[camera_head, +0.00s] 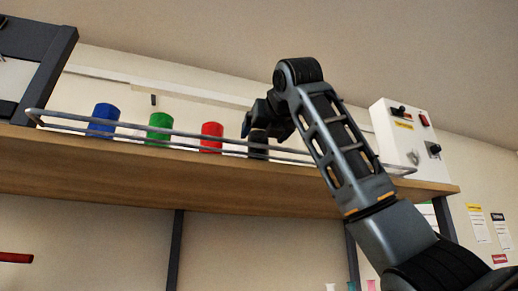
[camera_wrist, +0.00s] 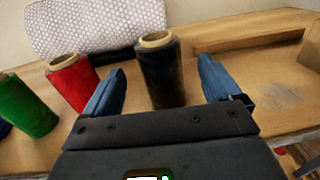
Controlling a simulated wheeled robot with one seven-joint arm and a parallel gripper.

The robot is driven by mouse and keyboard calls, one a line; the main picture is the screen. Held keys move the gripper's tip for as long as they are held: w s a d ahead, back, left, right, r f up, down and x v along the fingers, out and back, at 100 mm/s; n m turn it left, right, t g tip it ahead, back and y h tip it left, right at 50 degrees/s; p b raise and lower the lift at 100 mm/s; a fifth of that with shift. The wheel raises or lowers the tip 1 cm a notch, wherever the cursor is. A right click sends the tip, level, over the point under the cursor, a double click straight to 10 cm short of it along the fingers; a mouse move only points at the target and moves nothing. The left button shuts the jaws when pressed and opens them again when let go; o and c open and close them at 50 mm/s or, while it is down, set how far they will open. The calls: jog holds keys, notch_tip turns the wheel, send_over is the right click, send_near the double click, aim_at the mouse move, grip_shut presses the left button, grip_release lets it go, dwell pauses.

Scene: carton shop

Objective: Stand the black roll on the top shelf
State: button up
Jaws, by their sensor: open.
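The black roll (camera_wrist: 163,75) stands upright on the wooden shelf (camera_head: 200,180), with a tan core ring at its top. In the wrist view it is between the two blue fingers of my open gripper (camera_wrist: 162,68), with visible gaps on both sides. In the head view the black roll (camera_head: 258,147) is at the right end of the row, behind the metal rail, its upper part hidden by my gripper (camera_head: 257,125).
A red roll (camera_head: 211,136), a green roll (camera_head: 159,126) and a blue roll (camera_head: 103,119) stand to the left in a row. A metal rail (camera_head: 330,161) runs along the shelf front. A white control box (camera_head: 410,145) is at the right end.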

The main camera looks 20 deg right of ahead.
jog(key=shift+s+a+b, duration=0.2)
jog(key=shift+s+b, duration=0.35)
jog(key=shift+s, duration=1.8)
